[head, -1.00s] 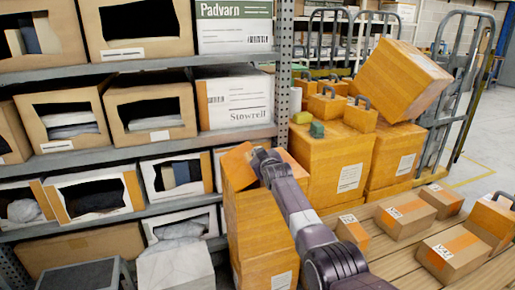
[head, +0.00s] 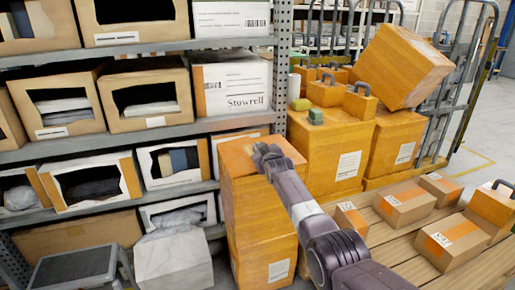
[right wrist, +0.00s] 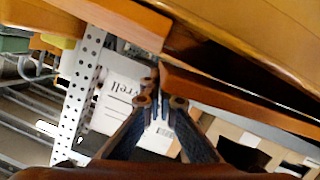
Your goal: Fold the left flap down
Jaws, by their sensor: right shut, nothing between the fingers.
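The tall orange box (head: 258,225) stands on another orange box beside the rack. Its left flap (head: 236,158) shows as an orange panel at the box top and looks nearly flat; whether it lies fully down I cannot tell. My right gripper (head: 263,152) is shut and empty at the box top, beside or on that flap; contact is unclear. In the right wrist view the shut fingertips (right wrist: 160,92) are close to the edge of an orange-brown panel (right wrist: 235,98), with a dark gap behind it. The right side of the box top is hidden by my arm. My left gripper is not in view.
A metal rack (head: 283,65) with open bins stands at left. Orange boxes (head: 335,145) with small cases on top stand behind, beside a tilted box (head: 403,65) and a trolley (head: 460,80). A slatted wooden surface (head: 405,235) with cartons is at right.

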